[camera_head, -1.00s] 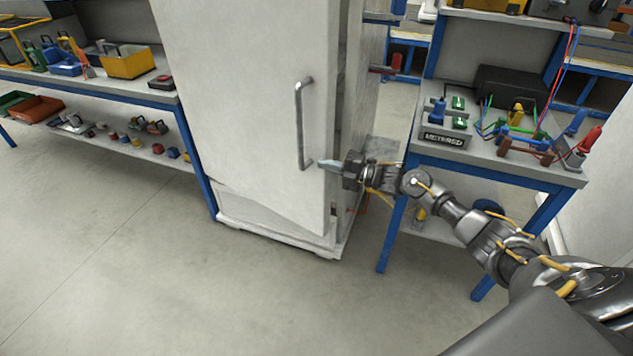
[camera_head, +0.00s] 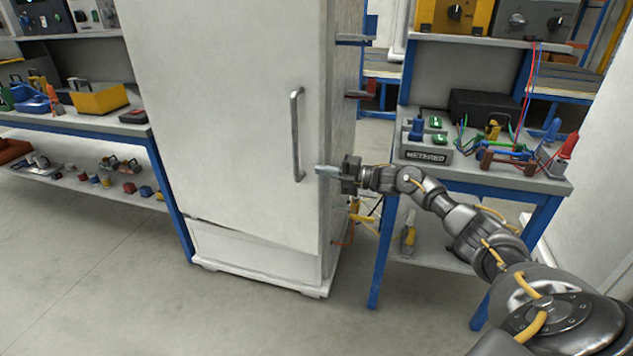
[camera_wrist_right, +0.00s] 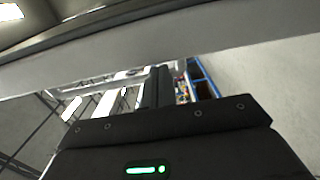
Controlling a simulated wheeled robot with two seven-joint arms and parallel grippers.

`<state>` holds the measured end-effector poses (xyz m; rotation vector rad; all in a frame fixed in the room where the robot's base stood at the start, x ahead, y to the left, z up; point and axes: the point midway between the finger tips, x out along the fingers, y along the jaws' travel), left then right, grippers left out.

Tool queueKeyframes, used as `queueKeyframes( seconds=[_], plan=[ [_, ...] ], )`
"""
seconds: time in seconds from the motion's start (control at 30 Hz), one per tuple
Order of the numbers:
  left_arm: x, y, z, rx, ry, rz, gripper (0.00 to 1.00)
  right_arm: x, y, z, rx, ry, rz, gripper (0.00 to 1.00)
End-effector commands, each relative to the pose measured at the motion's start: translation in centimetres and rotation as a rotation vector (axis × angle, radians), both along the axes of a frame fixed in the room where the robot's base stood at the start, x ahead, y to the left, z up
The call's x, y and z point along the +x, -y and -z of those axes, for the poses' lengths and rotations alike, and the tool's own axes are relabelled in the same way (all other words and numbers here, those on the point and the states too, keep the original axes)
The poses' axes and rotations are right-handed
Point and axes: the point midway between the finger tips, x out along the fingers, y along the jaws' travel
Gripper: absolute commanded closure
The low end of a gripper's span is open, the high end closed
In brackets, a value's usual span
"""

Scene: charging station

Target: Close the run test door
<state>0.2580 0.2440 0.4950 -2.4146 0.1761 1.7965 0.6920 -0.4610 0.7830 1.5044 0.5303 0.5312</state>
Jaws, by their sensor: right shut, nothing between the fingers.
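The run test door (camera_head: 225,110) is the tall white cabinet door in the middle of the head view, with a vertical metal handle (camera_head: 296,135) near its right edge. It looks nearly flush with the cabinet (camera_head: 343,120); whether it is fully shut I cannot tell. My right gripper (camera_head: 322,170) is shut and empty. Its fingertips are at the door's right edge, just right of the handle's lower end, and seem to touch the door front. In the right wrist view a pale band, probably the door, crosses above the gripper housing. My left gripper is not in view.
A blue-legged bench (camera_head: 460,172) with a METERED box (camera_head: 426,156) and wired parts stands right of the cabinet, behind my right arm. A shelf bench (camera_head: 75,122) with a yellow bin (camera_head: 99,99) stands at left. The floor in front is clear.

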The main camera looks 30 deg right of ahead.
Motion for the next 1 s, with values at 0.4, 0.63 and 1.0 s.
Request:
queueKeyframes(
  seconds=[0.4, 0.63, 1.0],
  plan=[
    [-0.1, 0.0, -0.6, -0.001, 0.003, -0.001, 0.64, 0.0, 0.3, -0.1, 0.001, -0.001, 0.003, 1.0],
    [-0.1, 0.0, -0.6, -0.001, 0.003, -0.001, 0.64, 0.0, 0.4, -1.6, -0.001, 0.002, 0.003, 1.0],
    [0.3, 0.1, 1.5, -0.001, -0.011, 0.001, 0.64, -3.5, -2.0, -8.0, -0.004, 0.0, -0.001, 1.0]
  ],
)
